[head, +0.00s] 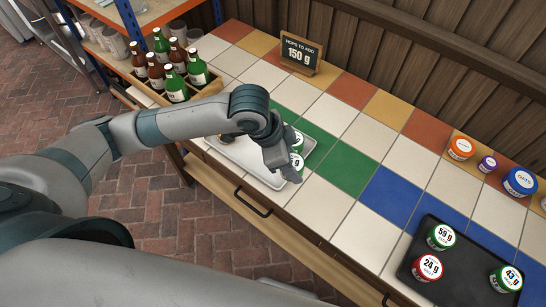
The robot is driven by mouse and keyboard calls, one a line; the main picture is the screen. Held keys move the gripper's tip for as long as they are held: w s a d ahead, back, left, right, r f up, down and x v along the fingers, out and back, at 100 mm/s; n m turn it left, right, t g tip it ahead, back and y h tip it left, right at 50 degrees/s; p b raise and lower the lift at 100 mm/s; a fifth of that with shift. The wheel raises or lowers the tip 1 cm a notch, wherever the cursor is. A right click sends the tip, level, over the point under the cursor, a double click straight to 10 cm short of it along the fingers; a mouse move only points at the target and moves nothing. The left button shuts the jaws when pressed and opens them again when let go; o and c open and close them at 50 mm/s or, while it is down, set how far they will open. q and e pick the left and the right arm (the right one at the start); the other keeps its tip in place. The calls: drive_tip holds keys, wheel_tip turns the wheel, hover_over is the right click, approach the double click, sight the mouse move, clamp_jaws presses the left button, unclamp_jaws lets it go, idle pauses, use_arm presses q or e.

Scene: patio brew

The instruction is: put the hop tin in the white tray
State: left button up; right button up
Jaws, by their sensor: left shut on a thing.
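The white tray (241,153) lies on the tiled counter, partly hidden by my left arm. My left gripper (290,170) is over the tray's right part, shut on a green-lidded hop tin (298,161). The fingers and wrist hide part of this tin, and I cannot tell whether it touches the tray. Another green-lidded tin (297,140) shows just behind it. A dark tray (463,260) at the lower right holds a green 59 g tin (440,237), a red 24 g tin (427,267) and a green 43 g tin (507,279). My right gripper is out of view.
A sign (301,53) reading "Hops to add 150 g" stands at the back. A wooden crate of bottles (174,82) is at the left. Orange (460,148), purple (487,164) and blue (519,182) lidded containers stand at the right back. The counter between the trays is clear.

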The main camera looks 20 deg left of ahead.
use_arm(q)
drive_tip(key=w+a+f, duration=0.1)
drive_tip(key=a, duration=0.1)
drive_tip(key=w+a+f, duration=0.1)
drive_tip(key=a+f, duration=0.1)
drive_tip(key=w+a+f+p, duration=0.1)
drive_tip(key=w, duration=0.1)
drive_tip(key=shift+a+f, duration=0.15)
drive_tip(key=shift+a, duration=0.25)
drive_tip(key=shift+f+p, duration=0.65)
drive_tip(key=shift+f, duration=1.35)
drive_tip(key=shift+f, duration=0.1)
drive_tip(key=o, duration=0.7)
drive_tip(key=shift+o, duration=0.2)
